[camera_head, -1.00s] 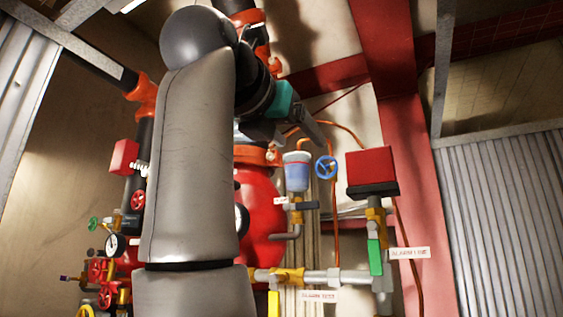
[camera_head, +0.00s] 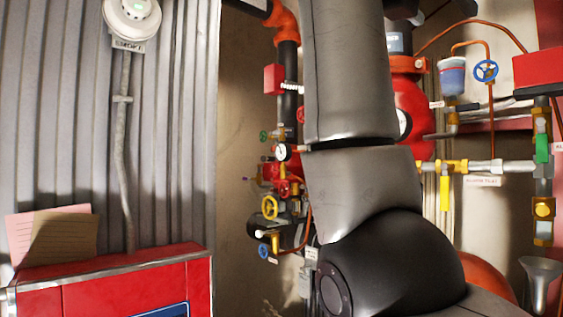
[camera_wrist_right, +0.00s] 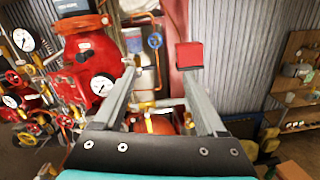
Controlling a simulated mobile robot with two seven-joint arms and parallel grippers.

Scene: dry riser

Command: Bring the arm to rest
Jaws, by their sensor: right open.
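My right arm (camera_head: 350,70) rises through the middle of the head view, its grey links upright above a black elbow joint. It runs out at the top edge, and the fingers cannot be made out there. In the right wrist view my right gripper (camera_wrist_right: 158,76) is open, its two grey fingers spread apart with nothing held between them. Beyond the fingers are a red box (camera_wrist_right: 190,55) and a blue handwheel (camera_wrist_right: 155,41). My left gripper is not in view.
Behind my arm stand red valve piping with gauges (camera_head: 282,152), a blue handwheel (camera_head: 486,71) and a yellow handle (camera_head: 445,192). A wooden shelf (camera_wrist_right: 300,85) is at right in the wrist view.

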